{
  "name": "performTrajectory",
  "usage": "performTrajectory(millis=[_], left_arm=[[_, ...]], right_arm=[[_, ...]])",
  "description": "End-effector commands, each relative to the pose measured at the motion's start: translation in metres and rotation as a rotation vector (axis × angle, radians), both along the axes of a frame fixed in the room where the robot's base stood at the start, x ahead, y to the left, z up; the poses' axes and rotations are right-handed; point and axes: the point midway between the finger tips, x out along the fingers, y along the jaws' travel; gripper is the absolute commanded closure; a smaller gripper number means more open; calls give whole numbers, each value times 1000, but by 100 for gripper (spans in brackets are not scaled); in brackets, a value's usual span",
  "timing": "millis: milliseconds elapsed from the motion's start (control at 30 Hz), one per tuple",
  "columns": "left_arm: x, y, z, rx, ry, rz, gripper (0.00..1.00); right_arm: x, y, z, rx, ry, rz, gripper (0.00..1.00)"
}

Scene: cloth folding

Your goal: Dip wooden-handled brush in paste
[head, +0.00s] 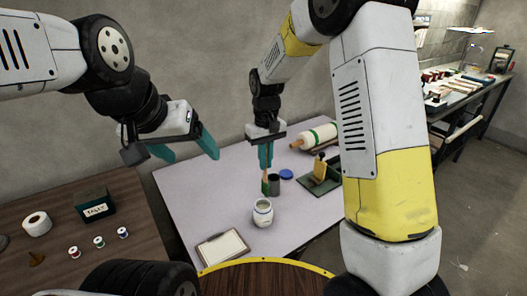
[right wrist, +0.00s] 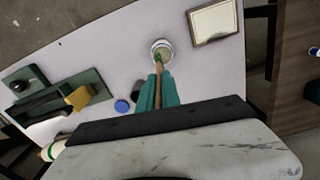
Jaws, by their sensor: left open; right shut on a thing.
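My right gripper (head: 265,158) is shut on a wooden-handled brush (head: 264,175), which hangs roughly upright with its tip down. The gripper also shows in the right wrist view (right wrist: 157,95). A white jar (head: 263,214) stands on the light table, just in front of the brush in the head view. In the right wrist view the brush (right wrist: 165,80) points at the mouth of the jar (right wrist: 162,47), and its greenish tip overlaps the opening. I cannot tell whether the tip touches paste. My left gripper (head: 190,155) is open and empty, left of the jar and above the table.
A dark cup (head: 273,186) and a blue disc (head: 286,174) are near the brush. A framed board (head: 222,248) lies front left. A green tray (head: 318,181) and a roll (head: 317,136) are right and behind. The table's left part (head: 200,195) is clear.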

Motion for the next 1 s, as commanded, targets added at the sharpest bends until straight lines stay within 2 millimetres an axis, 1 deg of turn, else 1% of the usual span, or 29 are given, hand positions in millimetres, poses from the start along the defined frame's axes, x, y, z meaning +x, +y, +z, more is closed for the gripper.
performTrajectory(millis=[67, 167, 500, 700, 1000], left_arm=[[0, 0, 0, 0, 0, 0, 23], [0, 0, 0, 0, 0, 0, 23], [0, 0, 0, 0, 0, 0, 23], [0, 0, 0, 0, 0, 0, 23], [0, 0, 0, 0, 0, 0, 23]], right_arm=[[0, 6, 3, 0, 1, 20, 100], [-1, 8, -1, -1, 2, 26, 100], [-1, 7, -36, -2, 3, 24, 100], [0, 7, -50, -1, 2, 23, 100], [0, 7, -55, 0, 1, 23, 100]])
